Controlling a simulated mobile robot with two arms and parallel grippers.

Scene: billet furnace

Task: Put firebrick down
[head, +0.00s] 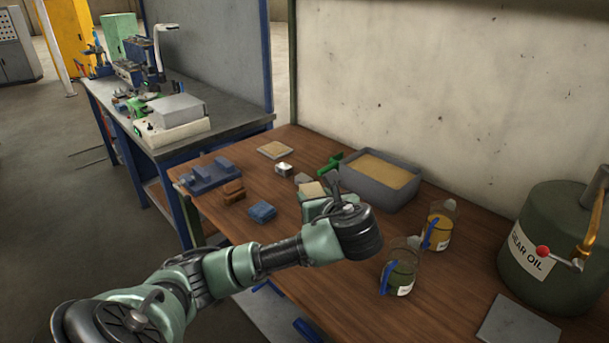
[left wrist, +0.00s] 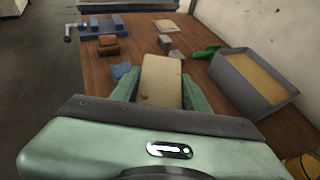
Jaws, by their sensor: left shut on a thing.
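The firebrick (left wrist: 161,82) is a pale tan block. In the left wrist view it lies between the two green fingers of my left gripper (left wrist: 160,92), which is shut on it. In the head view only a small part of the firebrick (head: 313,189) shows past my left wrist, and my left gripper (head: 318,197) is mostly hidden behind it. The firebrick is over the middle of the brown wooden table (head: 225,215). I cannot tell whether its underside touches the table. My right gripper is not in view.
A grey sand-filled bin (head: 357,185) stands right of the firebrick. Two jugs (head: 399,275) and an oil can (head: 550,250) stand at right.

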